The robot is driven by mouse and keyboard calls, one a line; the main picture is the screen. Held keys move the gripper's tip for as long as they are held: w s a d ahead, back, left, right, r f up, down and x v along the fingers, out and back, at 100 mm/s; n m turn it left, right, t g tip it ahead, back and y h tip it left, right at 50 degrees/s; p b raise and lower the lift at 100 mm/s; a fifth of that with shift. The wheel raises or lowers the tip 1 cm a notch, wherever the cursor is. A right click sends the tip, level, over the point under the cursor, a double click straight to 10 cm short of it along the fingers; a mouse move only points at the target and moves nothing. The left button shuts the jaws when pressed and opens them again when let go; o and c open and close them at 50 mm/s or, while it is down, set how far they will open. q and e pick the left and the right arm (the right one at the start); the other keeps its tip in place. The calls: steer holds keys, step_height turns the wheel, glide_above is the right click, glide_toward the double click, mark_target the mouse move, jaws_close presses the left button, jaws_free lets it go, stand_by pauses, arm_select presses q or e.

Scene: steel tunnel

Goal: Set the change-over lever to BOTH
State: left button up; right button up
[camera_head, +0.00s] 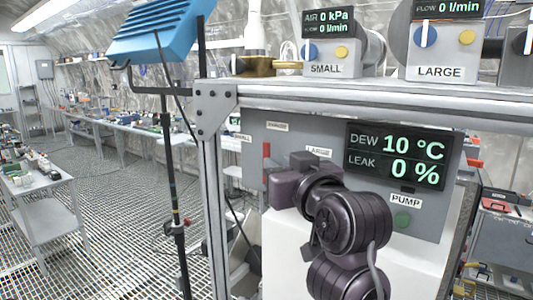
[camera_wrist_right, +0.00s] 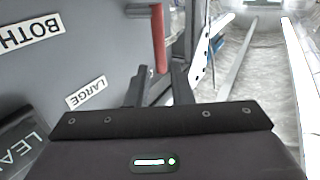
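The change-over lever has a red handle (camera_head: 266,158) on the grey panel (camera_head: 285,143). The handle stands roughly upright in the head view. Labels SMALL (camera_head: 243,137), BOTH (camera_head: 277,127) and LARGE (camera_head: 318,152) surround it; I cannot tell which one it is set to. My right gripper (camera_wrist_right: 161,72) is open. In the right wrist view the red handle (camera_wrist_right: 159,40) shows between and just beyond its two dark fingertips; contact is not clear. In the head view my right arm hides part of the panel. My left gripper is not in view.
A display (camera_head: 402,157) reads DEW 10 °C and LEAK 0 %. A green PUMP button (camera_head: 402,219) is below it. A metal frame post (camera_head: 212,190) stands left of the panel. A shelf (camera_head: 400,92) above carries the SMALL and LARGE units. Grated floor lies open at left.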

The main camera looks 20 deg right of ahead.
mark_target(266, 155)
steer(key=w+p, duration=0.1)
steer(key=w, duration=0.1)
steer(key=w+p, duration=0.1)
steer(key=w, duration=0.2)
steer(key=shift+w+a, duration=0.2)
steer(key=shift+w, duration=0.1)
steer(key=shift+w+f, duration=0.1)
steer(key=shift+w, duration=0.6)
jaws_close()
